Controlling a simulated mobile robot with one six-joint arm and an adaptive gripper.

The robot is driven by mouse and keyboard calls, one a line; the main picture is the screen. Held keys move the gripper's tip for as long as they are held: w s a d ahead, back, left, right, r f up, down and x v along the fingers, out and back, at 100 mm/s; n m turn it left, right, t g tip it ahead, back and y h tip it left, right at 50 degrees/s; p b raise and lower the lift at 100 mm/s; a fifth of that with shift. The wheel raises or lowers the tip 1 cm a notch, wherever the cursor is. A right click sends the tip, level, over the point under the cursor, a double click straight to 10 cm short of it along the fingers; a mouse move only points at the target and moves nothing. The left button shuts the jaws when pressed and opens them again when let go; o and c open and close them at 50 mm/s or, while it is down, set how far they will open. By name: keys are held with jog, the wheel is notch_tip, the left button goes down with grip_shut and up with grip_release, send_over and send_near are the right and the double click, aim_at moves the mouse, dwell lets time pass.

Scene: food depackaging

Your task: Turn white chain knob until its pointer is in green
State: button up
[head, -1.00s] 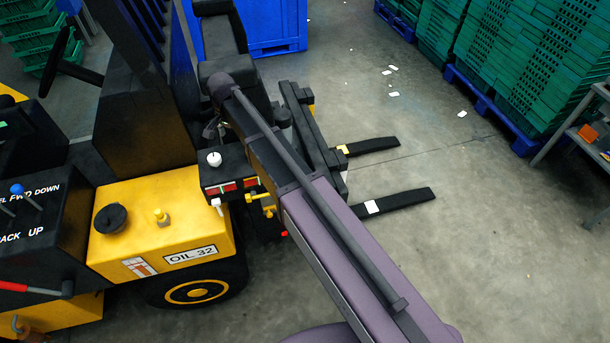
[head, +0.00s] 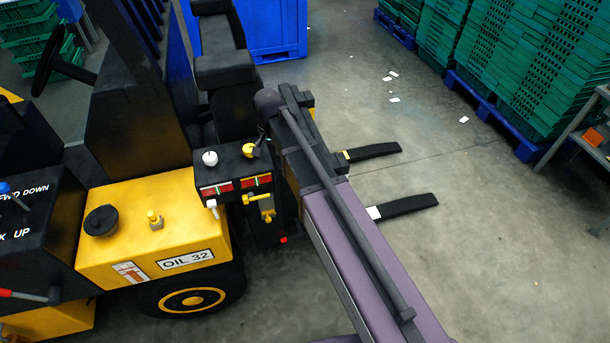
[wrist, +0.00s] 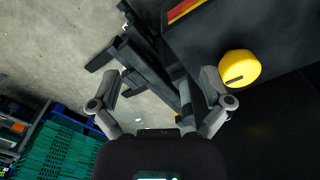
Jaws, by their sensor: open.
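The white knob (head: 210,158) stands on top of a black box on the forklift, near its left end, in the head view. A strip with red and some green (head: 216,188) is on the box face below it. The pointer is too small to read. A yellow knob (head: 250,150) is to its right; it also shows in the wrist view (wrist: 239,68), beside the right finger. My gripper (wrist: 160,80) is open and empty, its fingers spread. The white knob does not show in the wrist view. In the head view my arm hides most of my gripper.
A yellow valve-like fitting (head: 262,205) and a small white lever (head: 212,206) are at the box front. The yellow oil tank (head: 150,245) and black seat (head: 225,68) are close by. Forks (head: 405,204) stick out to the right over clear floor.

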jog(key=s+d+f+n+b, duration=0.1)
jog(key=s+d+f+b, duration=0.3)
jog(key=d, duration=0.5)
jog(key=shift+d+f+b, duration=0.2)
jog(key=shift+f+b, duration=0.15)
jog(key=shift+f, duration=0.3)
jog(key=s+d+n, duration=0.2)
jog(key=s+d, duration=0.7)
jog(key=d, duration=0.4)
jog(key=shift+s+d+n, duration=0.25)
jog(key=shift+s+n, duration=0.15)
dwell(1.0)
